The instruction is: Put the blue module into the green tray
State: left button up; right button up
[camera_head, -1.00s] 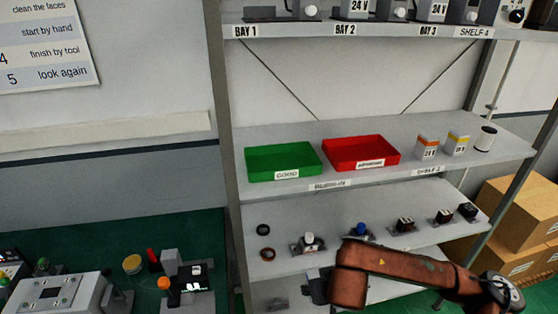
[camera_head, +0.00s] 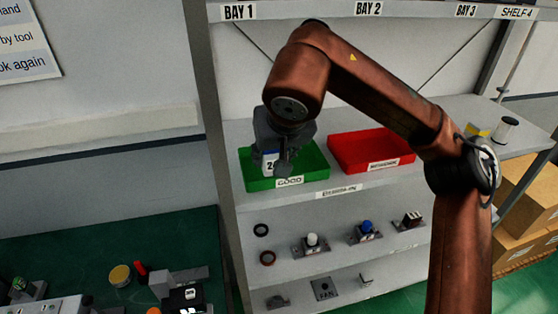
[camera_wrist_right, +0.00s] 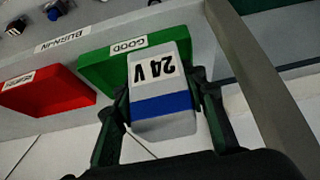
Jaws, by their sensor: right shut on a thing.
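The blue module (camera_wrist_right: 160,88) is a pale box with a blue band and a "24 V" label. My right gripper (camera_head: 278,165) is shut on it, with one finger on each side in the right wrist view. In the head view the module (camera_head: 268,163) shows partly below the gripper, over the left part of the green tray (camera_head: 312,172). The green tray, labelled "GOOD", is on the shelf and also shows behind the module in the right wrist view (camera_wrist_right: 98,68). I cannot tell whether the module touches the tray. My left gripper is not in view.
A red tray (camera_head: 372,148) stands right of the green one. A yellow-topped module (camera_head: 477,133) and a white spool (camera_head: 506,130) stand farther right. The lower shelf holds rings and several small switches. A shelf upright (camera_head: 222,150) stands close left of the green tray.

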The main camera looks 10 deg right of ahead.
jog(key=shift+r, duration=0.4)
jog(key=w+f, duration=0.3)
jog(key=w, duration=0.1)
jog(key=w+f+p, duration=0.1)
jog(key=w+f, duration=0.1)
jog(key=w, duration=0.2)
jog(key=w+f, duration=0.3)
jog(key=w, duration=0.2)
jog(key=shift+d+f+p, duration=0.15)
jog(key=shift+f+p, duration=0.2)
jog(key=shift+w+f, duration=0.3)
jog(key=shift+f, duration=0.25)
notch_tip(320, 180, down, 3)
jog(key=shift+p, duration=0.35)
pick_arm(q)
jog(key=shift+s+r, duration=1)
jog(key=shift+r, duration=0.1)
pick_arm(e)
jog(key=o, duration=0.9)
jog(key=shift+f, duration=0.15)
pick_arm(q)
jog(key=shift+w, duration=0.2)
pick_arm(e)
jog(key=o, duration=0.5)
jog(key=shift+c, duration=0.2)
